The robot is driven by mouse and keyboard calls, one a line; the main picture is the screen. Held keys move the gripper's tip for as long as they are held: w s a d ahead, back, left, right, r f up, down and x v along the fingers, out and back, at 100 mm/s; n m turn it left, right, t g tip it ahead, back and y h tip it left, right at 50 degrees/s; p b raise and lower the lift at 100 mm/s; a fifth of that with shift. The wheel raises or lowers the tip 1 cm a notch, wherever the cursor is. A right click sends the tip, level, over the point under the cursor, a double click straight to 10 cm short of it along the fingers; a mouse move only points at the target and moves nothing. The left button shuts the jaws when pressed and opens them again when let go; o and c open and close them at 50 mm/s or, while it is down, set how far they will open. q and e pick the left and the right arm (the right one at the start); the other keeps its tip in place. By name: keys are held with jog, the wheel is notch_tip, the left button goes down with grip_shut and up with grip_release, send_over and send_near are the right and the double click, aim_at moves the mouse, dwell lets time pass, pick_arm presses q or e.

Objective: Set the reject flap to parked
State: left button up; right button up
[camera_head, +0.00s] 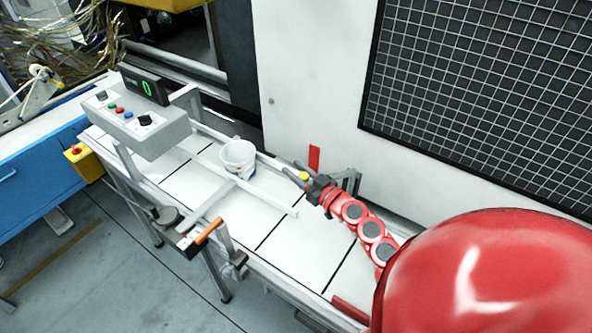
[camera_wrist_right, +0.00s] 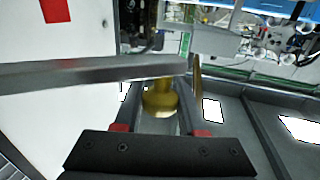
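My right gripper (camera_head: 294,170) reaches in from the right over the back edge of a white conveyor table. Its fingers point up and left. A yellow knob (camera_head: 304,176) shows beside the fingers. In the right wrist view the brass-yellow knob (camera_wrist_right: 160,98) sits between the two fingers of the right gripper (camera_wrist_right: 158,95), which stand apart with gaps at its sides. A grey metal bar (camera_wrist_right: 90,73) crosses just beyond it, with a thin brass plate (camera_wrist_right: 197,80) near its end. I cannot tell which part is the reject flap. My left gripper is not in view.
A white bucket (camera_head: 237,156) stands on the conveyor (camera_head: 180,183), near a pale bar (camera_head: 262,197) lying across it. A control box (camera_head: 137,130) with a display is at the left. An orange handle (camera_head: 208,231) is at the front edge. A white wall (camera_head: 310,70) rises behind.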

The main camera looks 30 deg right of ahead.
grip_shut()
dwell(1.0)
